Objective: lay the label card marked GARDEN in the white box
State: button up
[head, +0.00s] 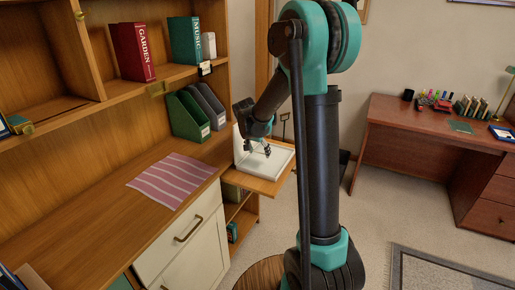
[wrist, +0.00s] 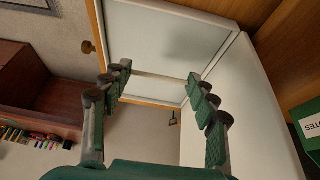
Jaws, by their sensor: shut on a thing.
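The white box (head: 284,160) sits on a wooden pull-out shelf at the right end of the cabinet. My gripper (head: 259,150) is above it, pointing down. In the wrist view the pale floor of the white box (wrist: 165,35) fills the top, past my gripper (wrist: 158,77). The fingers are apart, with a thin pale strip between the tips, apparently the label card (wrist: 158,77) seen edge-on. Its marking cannot be read. In the head view the card is too small to make out clearly.
A red GARDEN binder (head: 134,51) and a green MUSIC binder (head: 185,41) stand on the upper shelf. Green (head: 187,116) and grey (head: 208,106) file holders stand beside the white box. A striped cloth (head: 174,180) lies on the counter. A desk (head: 410,130) stands at right.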

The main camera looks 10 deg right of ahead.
jog(key=shift+s+a+f+x, duration=0.1)
jog(key=shift+x, duration=0.65)
jog(key=shift+s+a+f+x, duration=0.1)
jog(key=shift+s+x, duration=0.05)
jog(key=shift+x, duration=0.55)
jog(key=shift+s+a+x, duration=0.1)
jog(key=shift+x, duration=0.65)
jog(key=o, duration=1.5)
jog(key=shift+c, duration=0.2)
jog(key=v, duration=1.2)
jog(key=shift+d, duration=0.1)
